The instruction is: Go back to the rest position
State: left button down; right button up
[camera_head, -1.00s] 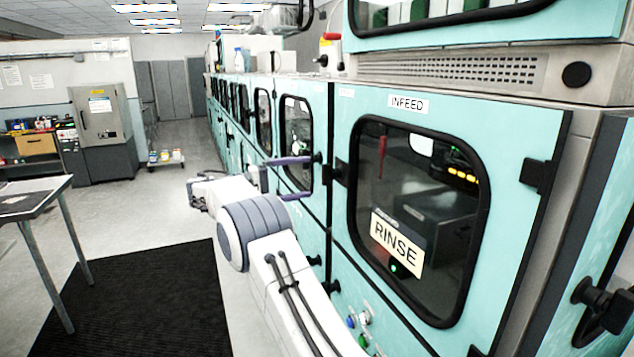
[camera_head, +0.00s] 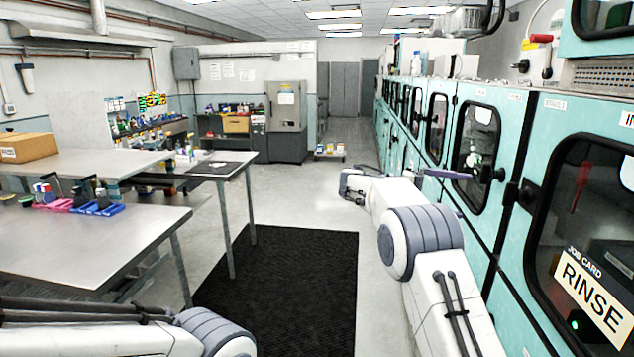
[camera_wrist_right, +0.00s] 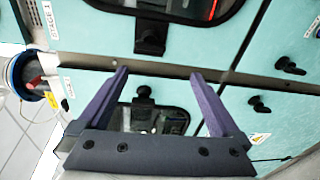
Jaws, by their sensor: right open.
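My right arm (camera_head: 420,240) is bent and reaches forward along the machine row. My left arm (camera_head: 215,335) shows only at the lower left edge of the head view; its gripper is out of the picture.
The teal machine row (camera_head: 500,235) with its RINSE card (camera_head: 590,295) stands close on the right. Steel tables (camera_head: 90,240) stand on the left. A black mat (camera_head: 285,285) lies on the floor between. The aisle floor (camera_head: 310,190) beyond is clear up to a low trolley (camera_head: 329,152).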

jog(key=s+a+f+n+t+y, duration=0.2)
jog(key=a+f+n+y, duration=0.1)
jog(key=a, duration=0.3)
jog(key=s+a+f+n+t+y, duration=0.2)
jog(key=s+a, duration=0.1)
jog(key=a, duration=0.3)
jog(key=s+a+f+n+y, duration=0.1)
jog(key=s+a+f+y, duration=0.3)
jog(key=s, duration=0.7)
jog(key=s+a+f+n+y, duration=0.1)
jog(key=s+a+f+y, duration=0.3)
jog(key=s+a, duration=0.5)
jog(key=s+a+f+n+g+y, duration=0.1)
jog(key=s+a+f+y, duration=0.3)
jog(key=s, duration=0.9)
jog(key=a+f, duration=0.1)
jog(key=a, duration=0.1)
jog(key=shift+s+a+f+n+y, duration=0.15)
jog(key=shift+s+a+n+y, duration=0.15)
jog(key=shift+s+a+y, duration=0.1)
